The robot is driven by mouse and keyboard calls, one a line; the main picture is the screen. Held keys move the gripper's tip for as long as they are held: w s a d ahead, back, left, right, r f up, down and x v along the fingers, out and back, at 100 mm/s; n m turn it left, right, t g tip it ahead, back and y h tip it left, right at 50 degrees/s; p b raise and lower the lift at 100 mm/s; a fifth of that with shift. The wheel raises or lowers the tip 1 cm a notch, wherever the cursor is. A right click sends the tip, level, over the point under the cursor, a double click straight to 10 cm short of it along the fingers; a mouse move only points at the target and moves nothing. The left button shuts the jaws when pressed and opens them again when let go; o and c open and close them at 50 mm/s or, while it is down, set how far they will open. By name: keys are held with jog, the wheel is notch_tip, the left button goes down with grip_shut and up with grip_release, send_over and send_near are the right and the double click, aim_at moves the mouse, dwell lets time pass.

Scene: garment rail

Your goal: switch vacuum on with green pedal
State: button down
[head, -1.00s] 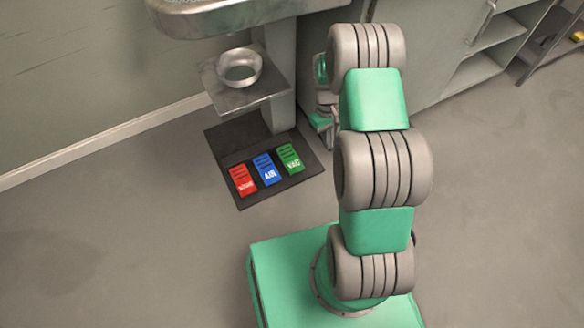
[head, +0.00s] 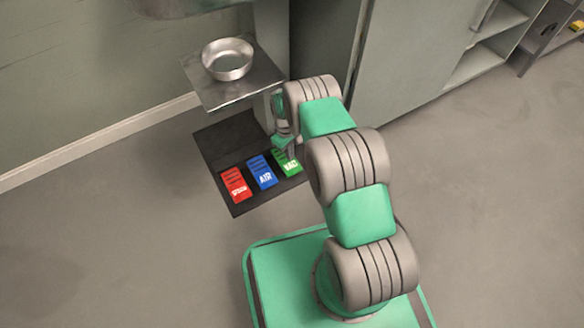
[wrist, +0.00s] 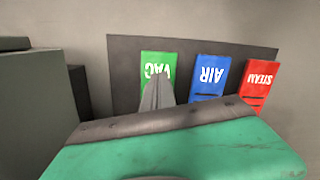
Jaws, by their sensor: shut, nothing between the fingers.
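The green pedal (head: 290,166), marked VAC, is the rightmost of three pedals on a dark floor plate (head: 240,208) in the head view. In the wrist view the green pedal (wrist: 157,64) is at the left of the row. My gripper (head: 288,152) is over the green pedal and hides its upper part. In the wrist view my shut, empty gripper (wrist: 158,90) points at the pedal and covers its lower part. I cannot tell whether the fingertips touch it.
The blue AIR pedal (head: 262,172) is close beside the green one, and the red STEAM pedal (head: 235,185) is beyond it. A metal shelf with a round bowl (head: 228,58) overhangs the plate's back. A grey cabinet (head: 400,70) stands to the right. The floor in front is clear.

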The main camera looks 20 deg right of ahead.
aim_at(291, 167)
jog(key=shift+w+d+r, duration=0.1)
jog(key=shift+w+r, duration=0.55)
jog(key=shift+w, duration=0.1)
jog(key=f+b, duration=0.1)
jog(key=f, duration=0.1)
jog(key=f+b, duration=0.1)
jog(key=f, duration=0.1)
jog(key=s+f+b, duration=0.1)
jog(key=f, duration=0.2)
jog(key=shift+b, duration=0.3)
jog(key=shift+s+d+f, duration=0.1)
jog(key=shift+d+f, duration=0.05)
jog(key=shift+f, duration=0.15)
